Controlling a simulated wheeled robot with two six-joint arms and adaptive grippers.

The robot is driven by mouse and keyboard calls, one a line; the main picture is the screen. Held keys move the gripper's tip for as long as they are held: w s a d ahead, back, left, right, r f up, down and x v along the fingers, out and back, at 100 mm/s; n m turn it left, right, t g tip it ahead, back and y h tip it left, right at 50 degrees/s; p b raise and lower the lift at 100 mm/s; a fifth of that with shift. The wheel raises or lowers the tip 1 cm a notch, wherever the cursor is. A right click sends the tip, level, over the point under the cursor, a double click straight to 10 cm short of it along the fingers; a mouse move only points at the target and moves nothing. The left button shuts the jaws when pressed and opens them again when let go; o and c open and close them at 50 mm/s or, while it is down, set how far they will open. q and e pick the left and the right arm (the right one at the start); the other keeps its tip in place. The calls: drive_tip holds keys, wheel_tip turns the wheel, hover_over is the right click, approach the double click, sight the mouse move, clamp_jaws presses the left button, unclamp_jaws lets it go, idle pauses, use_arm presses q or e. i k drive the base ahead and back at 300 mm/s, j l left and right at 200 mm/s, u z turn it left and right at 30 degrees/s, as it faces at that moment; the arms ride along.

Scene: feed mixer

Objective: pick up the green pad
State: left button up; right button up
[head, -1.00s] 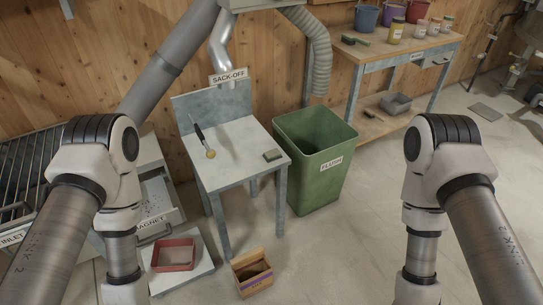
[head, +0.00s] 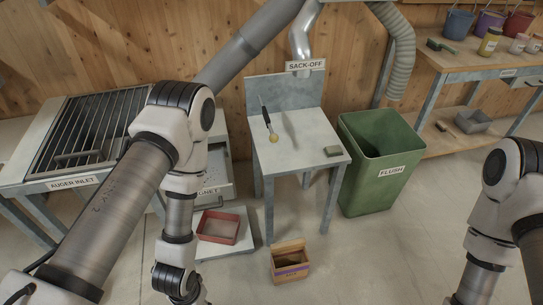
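A small grey-green pad (head: 333,151) lies flat on the right edge of the table under the SACK-OFF sign (head: 305,65). It is the likeliest green pad, though its colour is dull. The pale sack-off table (head: 285,155) also holds a dark-handled tool with a round yellowish end (head: 273,138), left of the pad. My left arm comes down in front of the table's left side, and my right arm is at the right edge. Both grippers are below the picture and out of view, so I cannot see their state.
A green FLUSH bin (head: 375,180) stands right of the table. An open cardboard box (head: 290,264) and a red tray (head: 218,228) are low in front. The grated auger inlet (head: 95,130) is at left. A bench (head: 470,65) with buckets, jars and a green brush (head: 440,46) is at right.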

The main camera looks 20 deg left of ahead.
sight(331, 151)
drive_tip(key=i+l+u, duration=0.15)
drive_tip(key=i+u, duration=0.2)
drive_tip(key=i+l+u, duration=0.7)
drive_tip(key=i, duration=0.05)
